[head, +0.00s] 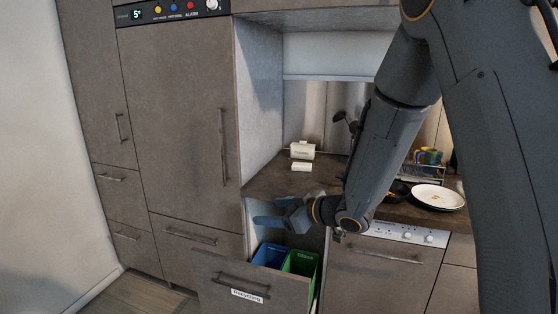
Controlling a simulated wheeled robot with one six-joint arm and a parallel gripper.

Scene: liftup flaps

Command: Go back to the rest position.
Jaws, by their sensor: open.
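My gripper (268,212) is at the end of my arm in the head view, with its fingers pointing left. It is open and empty, above the pulled-out recycling drawer (250,285) and just below the worktop's front edge. The drawer has a handle and a white label on its front. Inside it stand a blue bin (271,255) and a green bin (302,263). My arm hides part of the worktop and the wall behind it.
A worktop (285,185) carries a white container (302,150) and a small white block (301,167). A white plate (437,197), a dark pan (398,191) and a rack with colourful cups (428,160) stand to the right. Tall closed cabinets (180,120) stand left; floor shows lower left.

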